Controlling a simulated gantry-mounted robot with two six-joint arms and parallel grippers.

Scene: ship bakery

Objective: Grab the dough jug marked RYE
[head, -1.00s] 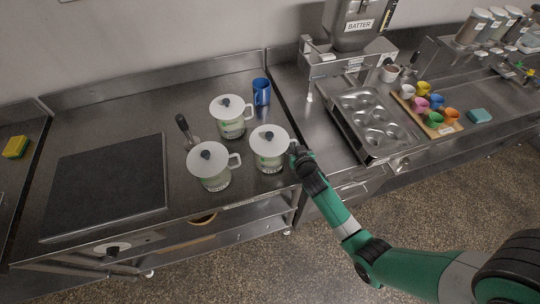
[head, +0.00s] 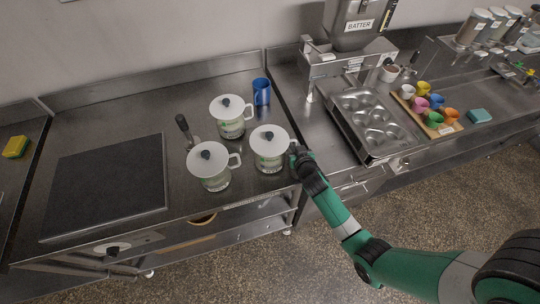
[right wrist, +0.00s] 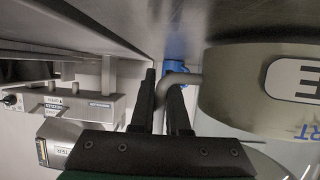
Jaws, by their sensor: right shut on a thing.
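My right gripper (head: 297,153) is at the right jug's handle. In the right wrist view, my gripper (right wrist: 162,98) is shut on the handle (right wrist: 182,78) of a jug (right wrist: 255,90) whose label is cut off, showing a final letter E. The rest of the word is hidden. My left gripper is not in view.
A blue mug (head: 261,92) stands behind the jugs. A dark flat plate (head: 105,185) lies at left. A batter dispenser (head: 352,25) and muffin tin (head: 372,122) are at right.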

